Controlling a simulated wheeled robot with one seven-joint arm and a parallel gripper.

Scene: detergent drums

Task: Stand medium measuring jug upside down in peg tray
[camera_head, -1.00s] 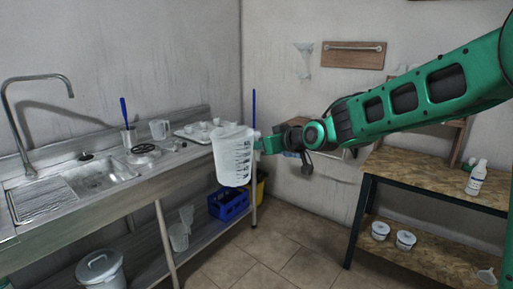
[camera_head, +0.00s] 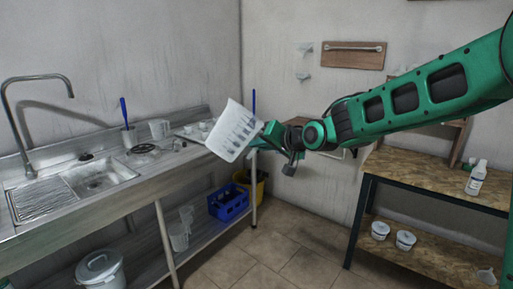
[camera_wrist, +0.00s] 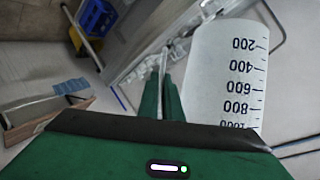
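The medium measuring jug, white and translucent with dark graduations (camera_head: 232,132), is held in the air in front of the steel counter, strongly tilted. In the wrist view the jug (camera_wrist: 213,75) stands to the right of the fingers, its scale running from 200 at the top to 1000 near the bottom. My gripper (camera_head: 262,136) is shut at the jug's handle side; its green fingers (camera_wrist: 162,98) show in the wrist view. The handle itself is mostly hidden. A pale tray with small white items (camera_head: 190,133), seemingly the peg tray, lies on the counter, partly behind the jug.
A sink with a tap (camera_head: 40,80), a clear jug (camera_head: 159,129) and a blue-handled brush (camera_head: 125,112) are on the counter's left. A blue crate (camera_head: 229,204) and yellow bucket (camera_head: 259,187) are below. A wooden bench (camera_head: 435,178) stands right. Floor between is open.

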